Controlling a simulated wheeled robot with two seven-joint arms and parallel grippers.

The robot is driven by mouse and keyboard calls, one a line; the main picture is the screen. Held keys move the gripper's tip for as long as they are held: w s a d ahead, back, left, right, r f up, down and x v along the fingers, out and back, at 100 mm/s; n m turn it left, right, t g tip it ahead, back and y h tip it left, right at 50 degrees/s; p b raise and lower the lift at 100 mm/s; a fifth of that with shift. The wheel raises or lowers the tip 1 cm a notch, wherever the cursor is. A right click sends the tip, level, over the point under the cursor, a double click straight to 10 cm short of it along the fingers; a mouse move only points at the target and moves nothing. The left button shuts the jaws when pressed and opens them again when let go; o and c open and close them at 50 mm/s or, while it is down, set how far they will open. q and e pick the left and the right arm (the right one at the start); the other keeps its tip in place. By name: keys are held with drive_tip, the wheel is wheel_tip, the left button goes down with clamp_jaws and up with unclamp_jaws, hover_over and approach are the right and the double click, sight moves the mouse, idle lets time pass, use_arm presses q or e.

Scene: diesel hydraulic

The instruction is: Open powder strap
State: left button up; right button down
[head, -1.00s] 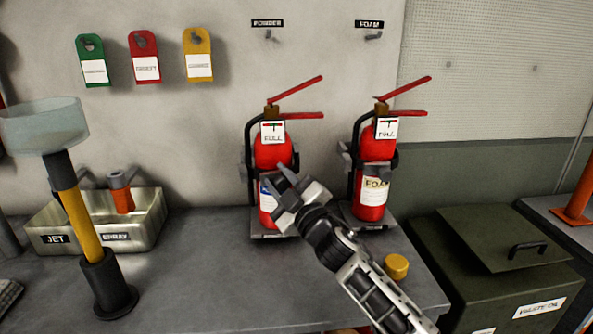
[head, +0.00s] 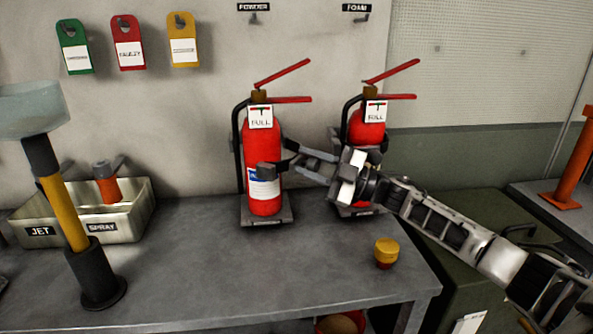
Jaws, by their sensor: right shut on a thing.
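The powder extinguisher (head: 258,146), red with a FULL tag, stands upright in its wall bracket under the POWDER sign (head: 253,7). My right gripper (head: 277,163) reaches in from the right at the extinguisher's mid-height. It is shut on the powder strap, at the body's front right side. The strap is small and partly hidden by my fingers, so I cannot tell whether it is undone. The foam extinguisher (head: 367,128) stands to the right, its lower body partly hidden by my gripper. My left gripper is out of view.
A yellow-capped item (head: 386,251) stands on the grey bench (head: 215,284) near its right end. A metal tray (head: 132,229) and a yellow-handled tool (head: 65,211) are at left. Coloured tags (head: 128,52) hang on the wall. A green box (head: 470,212) is at right.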

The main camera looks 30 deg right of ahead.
drive_tip(key=shift+w+d+r, duration=0.1)
drive_tip(key=shift+d+r, duration=0.2)
drive_tip(key=shift+r, duration=0.15)
drive_tip(key=c, duration=1.2)
unclamp_jaws()
drive_tip(key=shift+o, duration=0.5)
drive_tip(key=shift+w+a+f, duration=0.1)
drive_tip(key=shift+a+f, duration=0.05)
drive_tip(key=shift+f, duration=0.05)
wheel_tip(320, 180, up, 3)
drive_tip(key=shift+r, duration=0.1)
drive_tip(key=s+a+r+b, duration=0.1)
drive_tip(key=s+a+r, duration=0.6)
drive_tip(key=s+r, duration=0.3)
drive_tip(key=shift+s+a, duration=0.15)
drive_tip(key=shift+s, duration=0.85)
